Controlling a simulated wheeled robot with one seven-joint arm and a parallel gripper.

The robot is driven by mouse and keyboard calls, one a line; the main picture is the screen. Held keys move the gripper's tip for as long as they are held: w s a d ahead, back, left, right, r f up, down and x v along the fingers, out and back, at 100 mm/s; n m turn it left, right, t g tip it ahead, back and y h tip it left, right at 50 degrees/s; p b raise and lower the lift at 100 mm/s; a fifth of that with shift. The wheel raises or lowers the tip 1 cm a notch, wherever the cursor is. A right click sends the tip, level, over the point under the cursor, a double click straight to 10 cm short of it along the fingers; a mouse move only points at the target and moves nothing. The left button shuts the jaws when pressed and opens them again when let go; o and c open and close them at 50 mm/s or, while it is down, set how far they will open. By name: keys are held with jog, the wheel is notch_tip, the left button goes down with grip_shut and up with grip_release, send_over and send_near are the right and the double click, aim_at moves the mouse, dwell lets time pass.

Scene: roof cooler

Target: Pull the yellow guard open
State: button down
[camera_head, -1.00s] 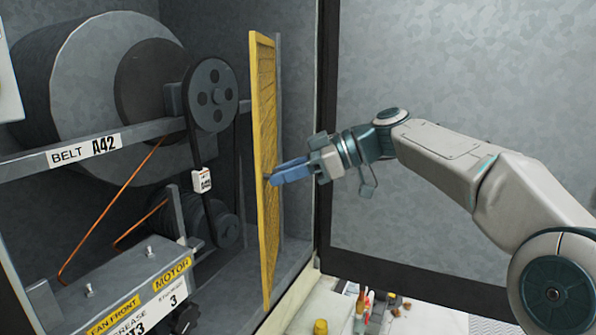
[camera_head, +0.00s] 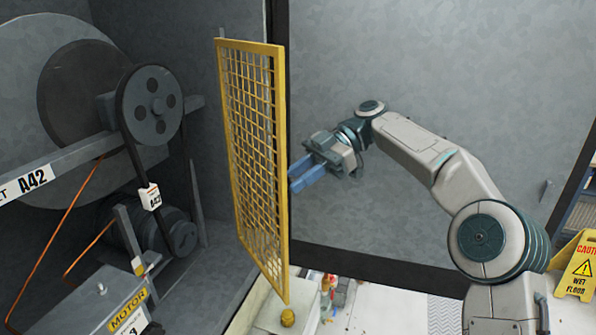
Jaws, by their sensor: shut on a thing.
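The yellow guard (camera_head: 255,150) is a tall mesh panel in a yellow frame, standing upright in the middle of the head view. It is swung out at an angle from the machine, and its mesh face shows. My gripper (camera_head: 292,182) is at the guard's right-hand frame edge, about mid-height. Its blue fingers are shut on the guard at that edge. The exact grip point is partly hidden behind the frame.
Left of the guard are the belt and pulley (camera_head: 153,105), a large drum and the motor box (camera_head: 100,295). A grey panel (camera_head: 420,90) stands behind my arm. A yellow wet-floor sign (camera_head: 577,265) is at right. Small items lie on the floor below.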

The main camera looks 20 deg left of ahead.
dwell(0.3)
jog(key=c, duration=1.2)
grip_release()
jog(key=shift+a, duration=0.1)
jog(key=d+r+p, duration=0.1)
jog(key=d+r, duration=0.2)
jog(key=w+d+r+p, duration=0.1)
jog(key=d+r, duration=0.3)
jog(key=w+d+r+p, duration=0.1)
jog(key=d+r, duration=0.3)
jog(key=shift+d, duration=0.25)
